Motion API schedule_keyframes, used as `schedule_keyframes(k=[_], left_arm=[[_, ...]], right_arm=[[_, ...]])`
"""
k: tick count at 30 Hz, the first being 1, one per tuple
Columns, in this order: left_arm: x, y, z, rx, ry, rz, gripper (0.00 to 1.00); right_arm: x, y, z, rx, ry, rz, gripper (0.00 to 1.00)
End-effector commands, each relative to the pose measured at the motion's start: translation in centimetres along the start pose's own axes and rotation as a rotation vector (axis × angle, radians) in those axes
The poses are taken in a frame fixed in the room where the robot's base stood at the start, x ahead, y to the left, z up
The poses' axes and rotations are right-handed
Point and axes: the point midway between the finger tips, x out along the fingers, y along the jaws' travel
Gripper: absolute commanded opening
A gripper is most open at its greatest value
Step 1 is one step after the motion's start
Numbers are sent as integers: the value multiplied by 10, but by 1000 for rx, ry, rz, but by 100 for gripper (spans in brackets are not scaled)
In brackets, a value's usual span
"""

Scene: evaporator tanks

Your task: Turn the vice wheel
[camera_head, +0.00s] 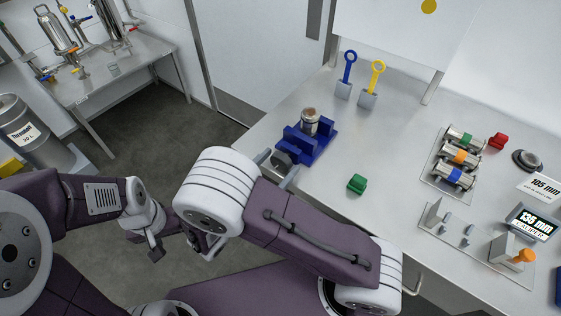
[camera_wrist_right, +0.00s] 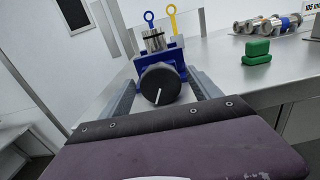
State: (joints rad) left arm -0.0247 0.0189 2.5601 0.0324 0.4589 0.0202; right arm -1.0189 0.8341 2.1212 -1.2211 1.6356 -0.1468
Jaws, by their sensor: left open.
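The blue vice (camera_head: 318,150) stands near the bench's front left edge, with a metal cylinder (camera_head: 310,122) clamped in it. Its dark round wheel (camera_head: 282,160) faces the bench edge. In the right wrist view the wheel (camera_wrist_right: 160,84) shows a white line, nearly upright, on its face. My right gripper (camera_head: 277,167) is open, one finger on each side of the wheel. Narrow gaps seem to show between wheel and fingers; contact is unclear. My left gripper (camera_head: 155,248) is open and empty, low over the floor, away from the bench.
A green block (camera_head: 357,184) lies right of the vice. Blue (camera_head: 347,74) and yellow (camera_head: 373,84) ring-handled tools stand behind. Several banded metal cylinders (camera_head: 457,157), a red block (camera_head: 497,141) and a caliper display (camera_head: 530,223) are farther right.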

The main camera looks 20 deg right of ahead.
Motion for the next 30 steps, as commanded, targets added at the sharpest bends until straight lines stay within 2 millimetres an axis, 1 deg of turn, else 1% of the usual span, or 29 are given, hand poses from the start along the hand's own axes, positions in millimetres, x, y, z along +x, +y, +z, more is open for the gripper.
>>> schedule_keyframes(k=[1, 2, 3, 5, 6, 11, 18, 21, 29, 30], left_arm=[[0, 0, 0, 0, 0, 0, 70], [0, 0, 0, 0, 0, 0, 70], [0, 0, 0, 0, 0, 0, 70], [0, 0, 0, 0, 0, 0, 70], [0, 0, 0, 0, 0, 0, 70], [0, 0, 0, 0, 0, 0, 70], [4, 0, 0, 0, 0, 0, 70], [4, 0, 0, 0, 0, 0, 70], [4, 0, 0, 0, 0, 0, 70], [4, 0, 0, 0, 0, 0, 70]], right_arm=[[0, 0, 0, 0, 0, 0, 56], [0, 0, 0, 0, 0, 0, 48], [0, 0, 0, 0, 0, -1, 37], [0, 0, 0, 0, 0, -1, 20], [0, 0, 0, 0, 0, -1, 13], [0, 0, 0, 14, 1, -1, 13], [0, -1, -2, 294, 2, -2, 13], [0, -2, -2, 360, 1, -2, 13], [0, -2, -1, 373, 2, -2, 13], [0, -2, -1, 373, 2, -2, 57]])
